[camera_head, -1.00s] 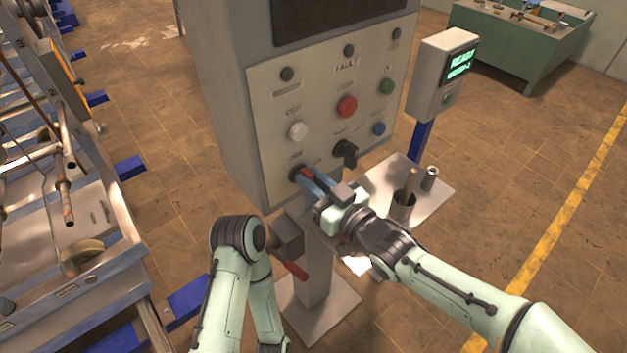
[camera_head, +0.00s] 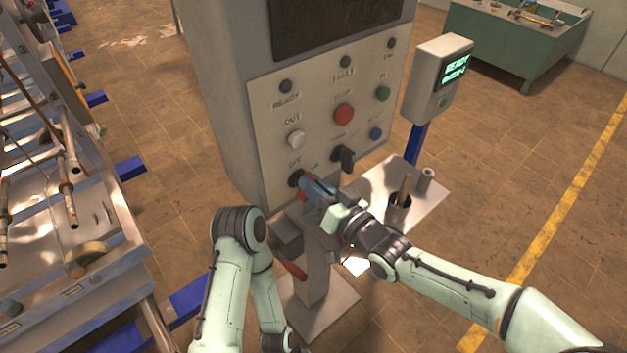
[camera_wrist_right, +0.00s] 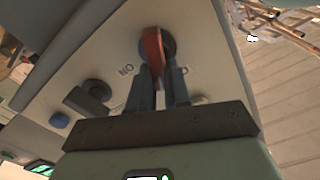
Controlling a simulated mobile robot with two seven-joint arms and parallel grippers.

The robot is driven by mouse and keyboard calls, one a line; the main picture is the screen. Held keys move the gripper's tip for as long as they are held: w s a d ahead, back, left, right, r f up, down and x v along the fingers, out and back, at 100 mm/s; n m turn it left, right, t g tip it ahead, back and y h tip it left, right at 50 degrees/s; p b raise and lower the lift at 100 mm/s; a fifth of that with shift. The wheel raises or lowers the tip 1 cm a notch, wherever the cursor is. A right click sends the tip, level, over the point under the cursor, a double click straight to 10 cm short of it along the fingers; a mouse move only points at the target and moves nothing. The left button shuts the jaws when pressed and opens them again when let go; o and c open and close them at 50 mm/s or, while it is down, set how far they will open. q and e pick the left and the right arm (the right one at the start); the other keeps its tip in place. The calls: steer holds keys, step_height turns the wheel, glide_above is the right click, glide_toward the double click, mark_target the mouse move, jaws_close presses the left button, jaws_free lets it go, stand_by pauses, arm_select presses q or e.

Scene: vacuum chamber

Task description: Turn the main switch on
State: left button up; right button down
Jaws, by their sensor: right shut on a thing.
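The main switch (camera_head: 297,179) is a dark round knob with a red handle at the lower left of the grey control panel (camera_head: 262,140). In the right wrist view its red handle (camera_wrist_right: 153,48) stands between the fingers, with lettering on either side of it. My right gripper (camera_head: 309,188) is shut on this handle, and its fingers (camera_wrist_right: 165,80) hide part of it. The handle's exact angle is hard to tell. My left arm (camera_head: 238,245) is bent low in front of the cabinet, and its gripper is out of view.
A black selector knob (camera_head: 343,158) sits just right of the switch, with white (camera_head: 296,140), red (camera_head: 343,113) and blue (camera_head: 376,133) buttons above. A red lever (camera_head: 295,270) is on the pedestal below.

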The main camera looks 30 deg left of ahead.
arm_select(q)
steer(key=shift+w+r+p, duration=0.6)
steer(key=shift+r, duration=0.35)
arm_select(e)
steer(key=shift+w+d+f+m, duration=0.1)
steer(key=shift+w+f+m, duration=0.1)
steer(key=shift+m, duration=1.95)
steer(key=shift+w+d+f+m, duration=0.1)
steer(key=shift+f+m, duration=0.1)
steer(key=shift+m, duration=2)
steer(key=shift+w+f+m, duration=0.15)
steer(key=shift+f+m, duration=0.05)
steer(key=shift+m, duration=1.95)
steer(key=c, duration=1.1)
jaws_free()
steer(key=shift+a, duration=0.1)
arm_select(q)
steer(key=shift+f, duration=0.1)
arm_select(e)
steer(key=shift+f, duration=0.1)
